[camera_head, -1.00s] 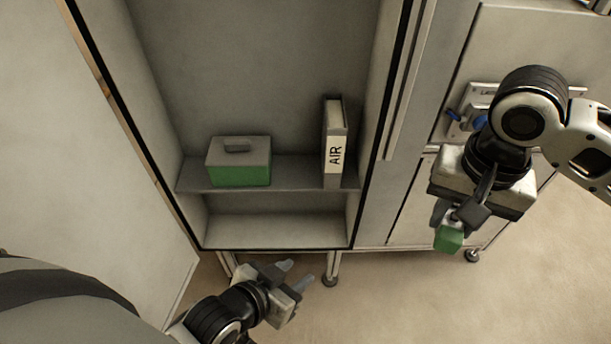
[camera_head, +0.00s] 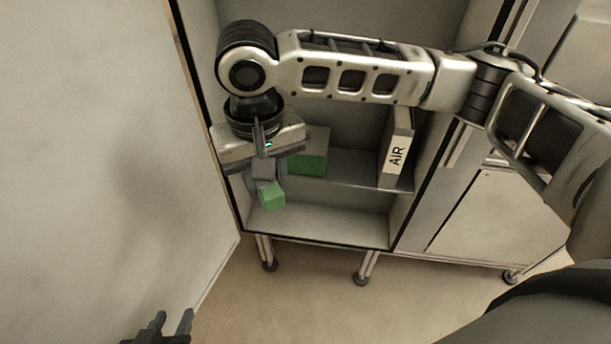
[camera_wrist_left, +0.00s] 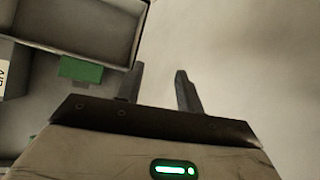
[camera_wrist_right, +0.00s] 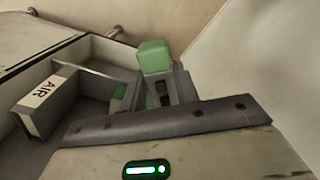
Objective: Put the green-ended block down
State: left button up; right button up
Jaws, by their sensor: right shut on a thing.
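The green-ended block (camera_head: 271,196) is held by my right gripper (camera_head: 266,176), its green end pointing down and its grey part between the fingers. It hangs in front of the left part of the open cabinet, apart from the shelf as far as I can tell. In the right wrist view the block's green end (camera_wrist_right: 154,56) sticks out past the fingertips. My left gripper (camera_head: 172,326) is open and empty, low at the bottom left; its parted fingers also show in the left wrist view (camera_wrist_left: 158,88).
On the cabinet's middle shelf (camera_head: 350,180) stand a grey-and-green box (camera_head: 308,162), partly hidden by my right gripper, and a binder marked AIR (camera_head: 396,152). Bare shelf lies between them. The lower compartment (camera_head: 320,225) is empty. A pale panel (camera_head: 110,150) fills the left.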

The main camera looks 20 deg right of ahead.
jog(key=s+d+f+n+b, duration=0.3)
jog(key=d+f+n, duration=0.3)
jog(key=n, duration=0.9)
jog(key=s+d+f+n+b, duration=0.35)
jog(key=d+f+n, duration=0.2)
jog(key=n, duration=0.85)
send_near(349, 180)
jog(key=shift+s+b, duration=0.1)
jog(key=shift+b, duration=0.3)
jog(key=shift+f, duration=0.65)
notch_tip(349, 180, down, 5)
jog(key=shift+d+r+b, duration=0.1)
jog(key=shift+b, duration=0.3)
pick_arm(q)
jog(key=f, duration=0.1)
jog(key=f+t, duration=0.1)
jog(key=shift+w+d+f+n+h, duration=0.2)
jog(key=shift+d+f+n+h, duration=0.1)
jog(key=shift+d+f+n, duration=0.1)
jog(key=shift+r, duration=0.1)
pick_arm(e)
jog(key=o, duration=1.1)
jog(key=shift+c, duration=0.2)
